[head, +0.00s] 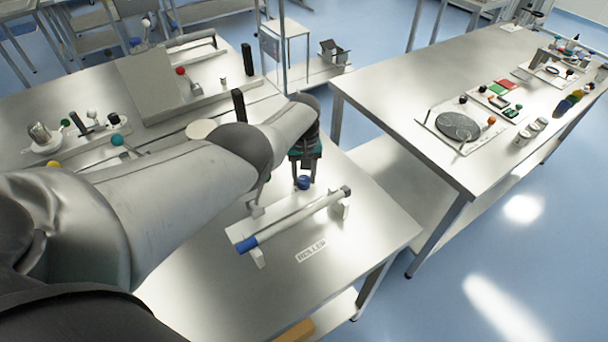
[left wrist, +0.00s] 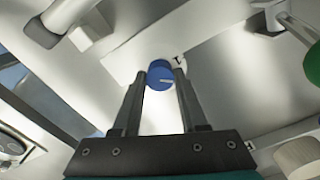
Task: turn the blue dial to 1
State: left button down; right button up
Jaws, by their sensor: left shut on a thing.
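The blue dial (head: 304,182) sits on the metal table behind the white roller fixture in the head view. In the left wrist view the dial (left wrist: 161,76) shows a white pointer mark on its face. My left gripper (head: 304,178) reaches down over the dial from above, and its two fingers are shut on it, one on each side. The wrist view shows the left gripper (left wrist: 161,78) with the dial between its fingertips. A small dark mark (left wrist: 179,60) lies beside the dial; I cannot read it for sure. My right gripper is not in view.
The roller (head: 295,218) with a blue end and a "ROLLER" label (head: 311,250) lies just in front of the dial. A green knob (left wrist: 313,63) is at the right in the wrist view. A second table (head: 410,75) with several devices stands to the right, across a gap.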

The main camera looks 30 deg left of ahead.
aim_at(304, 179)
pick_arm(q)
jog(key=n, duration=0.3)
jog(key=shift+n, duration=2.1)
jog(key=shift+c, duration=2.2)
grip_release()
notch_tip(304, 179, up, 8)
jog(key=p, duration=0.6)
jog(key=shift+f+p, duration=0.25)
jog(key=shift+p, duration=0.05)
notch_tip(304, 179, up, 8)
jog(key=p, duration=0.3)
